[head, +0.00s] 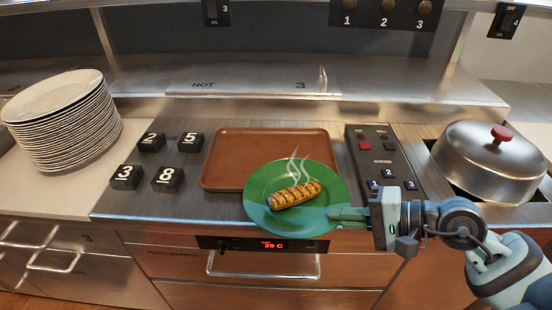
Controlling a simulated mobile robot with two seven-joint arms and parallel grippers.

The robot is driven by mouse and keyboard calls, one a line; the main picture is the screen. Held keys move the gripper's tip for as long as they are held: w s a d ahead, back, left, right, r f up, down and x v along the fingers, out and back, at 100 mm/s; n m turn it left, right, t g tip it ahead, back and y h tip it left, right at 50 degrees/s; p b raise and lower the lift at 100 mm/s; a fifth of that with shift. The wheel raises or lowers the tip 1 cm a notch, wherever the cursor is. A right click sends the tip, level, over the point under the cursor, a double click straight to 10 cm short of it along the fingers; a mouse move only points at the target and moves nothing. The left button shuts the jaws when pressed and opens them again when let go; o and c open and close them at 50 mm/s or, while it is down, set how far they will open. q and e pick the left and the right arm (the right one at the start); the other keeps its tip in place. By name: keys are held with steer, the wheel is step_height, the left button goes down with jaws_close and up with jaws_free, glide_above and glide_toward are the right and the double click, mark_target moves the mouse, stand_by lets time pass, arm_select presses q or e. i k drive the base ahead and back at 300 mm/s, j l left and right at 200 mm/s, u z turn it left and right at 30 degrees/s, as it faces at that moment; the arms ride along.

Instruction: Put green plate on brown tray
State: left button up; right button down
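The green plate (262,181) carries a grilled sausage-like item (295,195) with white steam-like wisps above it. The plate overlaps the tray's front right part in the head view and reaches past the counter's front edge. I cannot tell whether it touches the tray. My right gripper (345,214) comes in from the right and is shut on the plate's right rim. My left gripper is not in view.
Black number blocks (165,178) stand left of the tray. A black control panel (383,160) is close on its right. A stack of white plates (62,120) is at the left, and a metal dome lid (480,160) at the right.

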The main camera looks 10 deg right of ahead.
mark_target(257, 151)
steer(key=z, duration=1.2)
steer(key=j, duration=2.6)
